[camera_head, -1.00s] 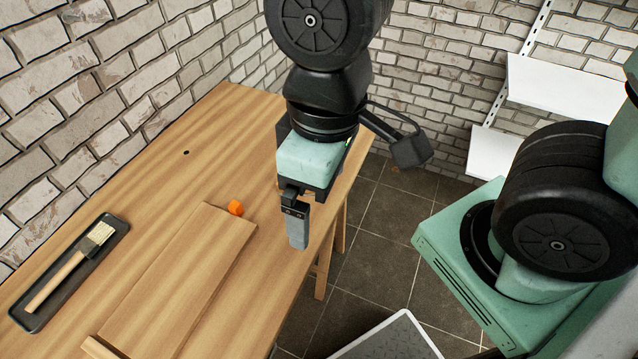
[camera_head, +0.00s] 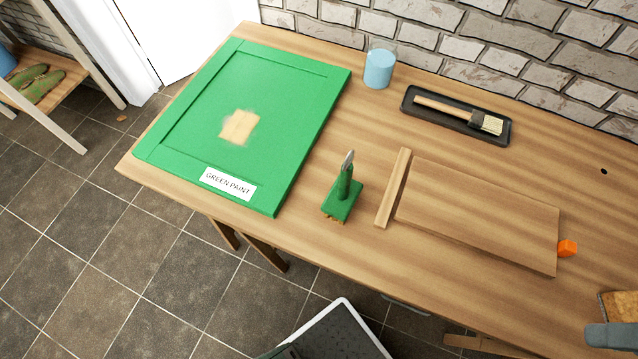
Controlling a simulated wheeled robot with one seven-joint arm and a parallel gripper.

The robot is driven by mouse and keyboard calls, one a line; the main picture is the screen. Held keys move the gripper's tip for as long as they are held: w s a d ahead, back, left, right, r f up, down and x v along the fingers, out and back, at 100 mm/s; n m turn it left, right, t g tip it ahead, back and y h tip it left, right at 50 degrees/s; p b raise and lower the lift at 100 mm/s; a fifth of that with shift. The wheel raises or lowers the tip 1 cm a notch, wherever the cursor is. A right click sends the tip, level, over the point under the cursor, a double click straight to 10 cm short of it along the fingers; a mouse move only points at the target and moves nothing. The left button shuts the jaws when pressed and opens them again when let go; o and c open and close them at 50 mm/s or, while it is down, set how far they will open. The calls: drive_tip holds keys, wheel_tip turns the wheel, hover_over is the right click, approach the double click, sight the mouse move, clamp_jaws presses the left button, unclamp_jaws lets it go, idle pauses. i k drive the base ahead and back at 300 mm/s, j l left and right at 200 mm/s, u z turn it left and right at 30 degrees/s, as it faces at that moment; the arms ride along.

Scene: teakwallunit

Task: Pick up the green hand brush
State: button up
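The green hand brush (camera_head: 343,198) stands on the wooden workbench with its green block down and its handle upright. The handle has a grey tip, and brownish bristles show under the block's front edge. The brush is between the green panel and a narrow wooden strip, near the bench's front edge. A grey piece at the lower right edge looks like the end of my gripper (camera_head: 612,336). It is far to the right of the brush and mostly cut off by the frame, so its fingers cannot be made out.
A green panel (camera_head: 295,120) labelled "GREEN PAINT" lies left. A wooden strip (camera_head: 393,188) and board (camera_head: 480,210) lie right of the brush. Behind are a blue cup (camera_head: 379,68) and a black tray (camera_head: 412,109) holding a paintbrush (camera_head: 450,110). An orange cube (camera_head: 567,248) and brown block (camera_head: 618,306) are right.

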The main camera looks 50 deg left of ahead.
sight(340, 201)
drive_tip(key=u, duration=0.5)
drive_tip(key=j+u, duration=0.15)
drive_tip(key=u, duration=0.35)
drive_tip(key=j+u, duration=0.1)
drive_tip(key=u, duration=0.35)
